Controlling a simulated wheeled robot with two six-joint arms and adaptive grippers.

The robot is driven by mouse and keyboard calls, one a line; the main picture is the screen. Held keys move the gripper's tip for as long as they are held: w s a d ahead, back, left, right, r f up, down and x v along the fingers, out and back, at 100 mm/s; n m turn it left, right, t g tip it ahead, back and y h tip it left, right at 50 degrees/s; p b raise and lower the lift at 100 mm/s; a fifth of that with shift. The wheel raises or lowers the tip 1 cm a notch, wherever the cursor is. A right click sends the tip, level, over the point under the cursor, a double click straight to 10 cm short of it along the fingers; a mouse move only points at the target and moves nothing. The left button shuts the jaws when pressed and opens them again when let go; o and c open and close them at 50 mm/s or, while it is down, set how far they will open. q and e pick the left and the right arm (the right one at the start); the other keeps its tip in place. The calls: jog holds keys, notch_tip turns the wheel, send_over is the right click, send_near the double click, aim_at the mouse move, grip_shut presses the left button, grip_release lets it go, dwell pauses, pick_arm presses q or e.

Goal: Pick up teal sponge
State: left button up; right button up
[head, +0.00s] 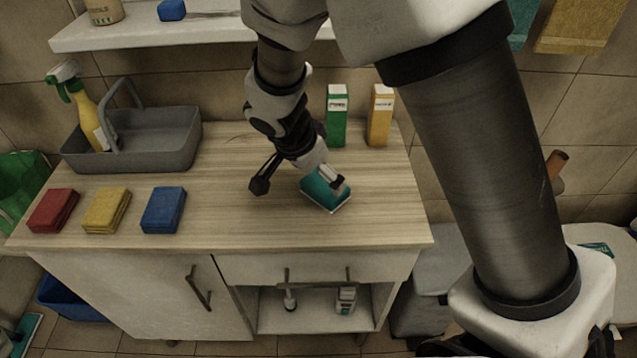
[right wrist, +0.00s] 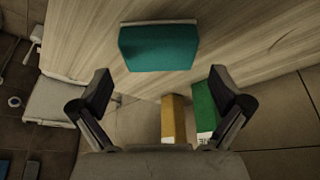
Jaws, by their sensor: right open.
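The teal sponge (head: 325,196) lies on the wooden counter top (head: 230,220), right of the middle and near the front part. My right gripper (head: 298,184) is open above the counter. One finger is left of the sponge and the other overlaps it in the head view. In the right wrist view the sponge (right wrist: 158,48) shows whole, just beyond the two spread fingertips (right wrist: 165,84) and roughly centred between them. Nothing is between the fingers. I cannot tell the exact height of the fingertips over the counter. My left gripper is not in view.
Red (head: 53,210), yellow (head: 106,209) and blue (head: 163,210) sponges lie in a row at left. A grey caddy (head: 160,150) with a spray bottle (head: 88,118) stands behind them. Green (head: 337,118) and yellow (head: 379,118) cartons stand at the back. A shelf (head: 150,35) is above.

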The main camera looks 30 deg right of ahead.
aim_at(325, 184)
jog(key=b+x, duration=0.1)
jog(key=x, duration=0.4)
jog(key=shift+d, duration=0.1)
jog(key=shift+w+d+f, duration=0.1)
jog(key=shift+w+f, duration=0.05)
jog(key=shift+f, duration=0.1)
jog(key=shift+r, duration=0.15)
jog(key=shift+s, duration=0.25)
jog(key=c, duration=0.5)
jog(key=shift+r, duration=0.15)
